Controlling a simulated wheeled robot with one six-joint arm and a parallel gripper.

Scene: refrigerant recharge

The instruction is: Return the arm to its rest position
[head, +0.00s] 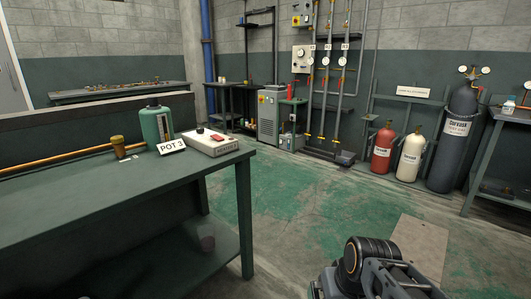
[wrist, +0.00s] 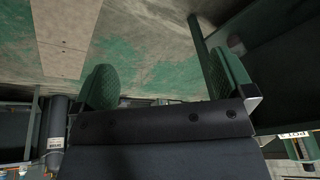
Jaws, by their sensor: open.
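My gripper (wrist: 165,82) is open in the wrist view. Its two green-padded fingers stand well apart, with only worn green and grey floor showing between them. Nothing is held. The wrist view looks inverted. In the head view, part of my arm shows at the bottom right, over the floor to the right of the workbench. My gripper's fingers cannot be made out there.
Red (head: 382,150), cream (head: 409,157) and dark (head: 458,140) cylinders stand back right. The middle floor is clear.

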